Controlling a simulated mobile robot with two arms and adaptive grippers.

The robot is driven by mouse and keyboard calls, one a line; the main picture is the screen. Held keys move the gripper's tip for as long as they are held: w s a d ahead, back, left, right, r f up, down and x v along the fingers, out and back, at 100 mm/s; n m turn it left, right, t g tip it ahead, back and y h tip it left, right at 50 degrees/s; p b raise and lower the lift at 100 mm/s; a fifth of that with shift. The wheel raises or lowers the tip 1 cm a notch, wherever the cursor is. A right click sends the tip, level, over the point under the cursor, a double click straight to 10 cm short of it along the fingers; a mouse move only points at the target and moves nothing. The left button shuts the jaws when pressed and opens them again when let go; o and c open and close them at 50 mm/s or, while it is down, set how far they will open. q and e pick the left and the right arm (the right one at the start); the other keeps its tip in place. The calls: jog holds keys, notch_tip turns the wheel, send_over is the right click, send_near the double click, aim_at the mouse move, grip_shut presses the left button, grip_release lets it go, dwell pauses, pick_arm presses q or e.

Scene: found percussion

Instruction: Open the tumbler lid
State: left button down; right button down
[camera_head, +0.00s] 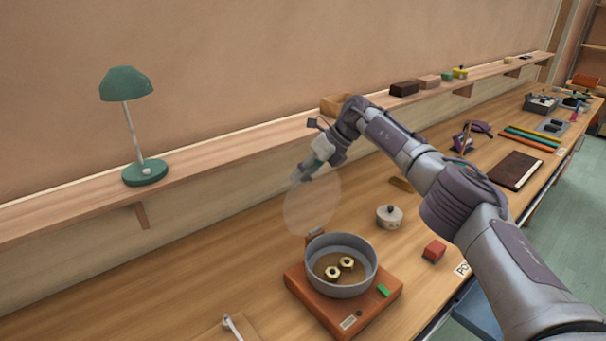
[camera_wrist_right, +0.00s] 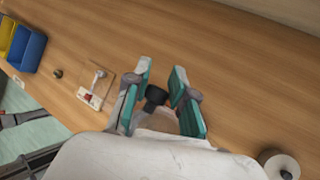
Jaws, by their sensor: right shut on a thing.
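The tumbler is a grey round pan (camera_head: 313,272) on an orange-brown base (camera_head: 347,325). Its top is uncovered, and two brass-coloured hex nuts (camera_head: 347,262) show inside. A clear, see-through round lid (camera_head: 313,208) hangs above and behind the pan, apart from it, and appears tilted with its face toward the head camera. My right gripper (camera_head: 299,177) is at the lid's top edge in the head view. In the right wrist view its teal-padded fingers (camera_wrist_right: 159,98) are shut on the lid's dark knob (camera_wrist_right: 155,95). My left gripper is in neither view.
A lidded round pot (camera_head: 389,217) and a red block (camera_head: 434,250) stand right of the pan. A green lamp (camera_head: 146,172) stands on the wall shelf (camera_head: 70,205). The wrist view shows a small switch board (camera_wrist_right: 95,87) and a blue bin (camera_wrist_right: 28,50).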

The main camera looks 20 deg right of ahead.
jog(key=shift+s+f, duration=0.1)
jog(key=shift+f, duration=0.45)
jog(key=c, duration=1.3)
grip_release()
jog(key=shift+c, duration=0.2)
jog(key=shift+o, duration=1.8)
jog(key=shift+w, duration=0.3)
jog(key=shift+s+d+r, duration=0.2)
jog(key=shift+r, duration=0.25)
jog(key=v, duration=1.1)
jog(key=shift+w, duration=0.1)
